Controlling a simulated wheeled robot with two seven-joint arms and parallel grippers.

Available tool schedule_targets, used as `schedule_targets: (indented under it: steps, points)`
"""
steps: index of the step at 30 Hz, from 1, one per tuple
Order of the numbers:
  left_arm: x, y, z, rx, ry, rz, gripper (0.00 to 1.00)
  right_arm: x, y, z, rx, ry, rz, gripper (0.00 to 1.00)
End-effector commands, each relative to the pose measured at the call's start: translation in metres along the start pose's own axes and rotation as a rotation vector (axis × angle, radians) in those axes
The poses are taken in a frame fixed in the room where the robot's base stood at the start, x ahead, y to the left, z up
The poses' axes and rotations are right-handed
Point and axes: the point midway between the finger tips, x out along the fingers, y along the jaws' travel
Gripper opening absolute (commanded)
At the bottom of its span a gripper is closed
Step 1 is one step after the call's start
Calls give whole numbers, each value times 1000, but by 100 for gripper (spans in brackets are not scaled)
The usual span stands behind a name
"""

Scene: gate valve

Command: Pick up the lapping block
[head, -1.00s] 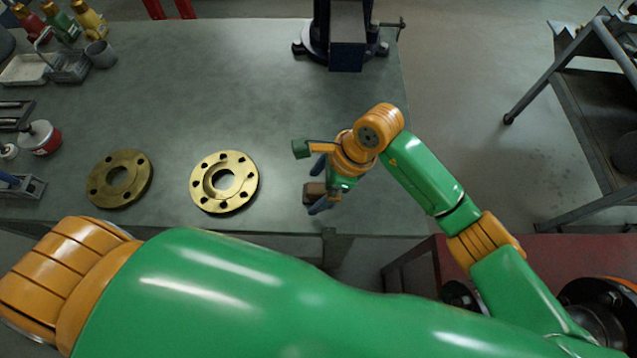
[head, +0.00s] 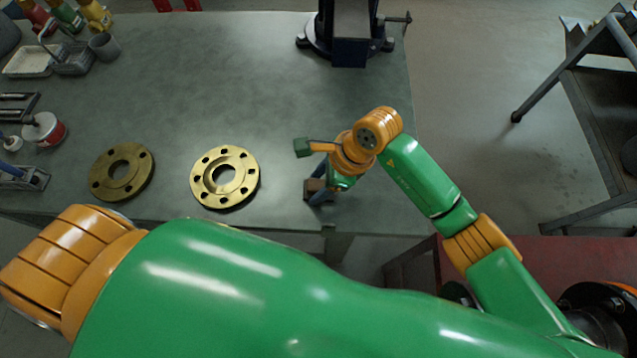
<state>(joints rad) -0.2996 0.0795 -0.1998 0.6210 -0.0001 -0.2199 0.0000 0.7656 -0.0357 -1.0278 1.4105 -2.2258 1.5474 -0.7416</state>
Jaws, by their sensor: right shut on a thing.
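The lapping block (head: 314,184) is a small brown block near the front edge of the bench, right of the two brass flanges. My right gripper (head: 317,188) has its dark fingers closed around it, and the wrist above hides part of both. I cannot tell whether the block touches the bench top. My left arm crosses the bottom of the head view, but its gripper is out of the picture.
A bright brass flange (head: 205,190) and a duller flange (head: 106,187) lie left of the block. A dark vise (head: 349,50) stands at the back. Bottles, trays and a red-white tin (head: 45,131) line the left side. The bench (head: 240,90) is clear in the middle.

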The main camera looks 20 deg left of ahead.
Motion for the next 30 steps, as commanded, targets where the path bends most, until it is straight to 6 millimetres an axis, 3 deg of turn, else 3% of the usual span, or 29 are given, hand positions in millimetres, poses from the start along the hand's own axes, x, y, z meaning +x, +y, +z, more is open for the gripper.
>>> schedule_targets:
  steps: [6, 13, 18, 21, 25, 30]
  points:
    - [17, 0, 2, 0, 0, 0, 50, -24, -2, 10, -7, 0, -9, 0]
    - [22, 1, 2, 0, -1, 1, 50, -77, 49, 45, -14, -1, -8, 0]
    - [35, 1, 4, 0, -1, 1, 50, -92, 100, 64, -15, -1, -4, 0]
    - [38, 1, 4, 0, -2, 1, 50, -99, 120, 72, -13, -1, -4, 0]
    - [39, 1, 4, 0, -2, 1, 50, -105, 133, 78, -6, 0, -2, 0]
    - [39, 1, 4, 0, -2, 1, 50, -107, 137, 79, -1, 1, -1, 0]
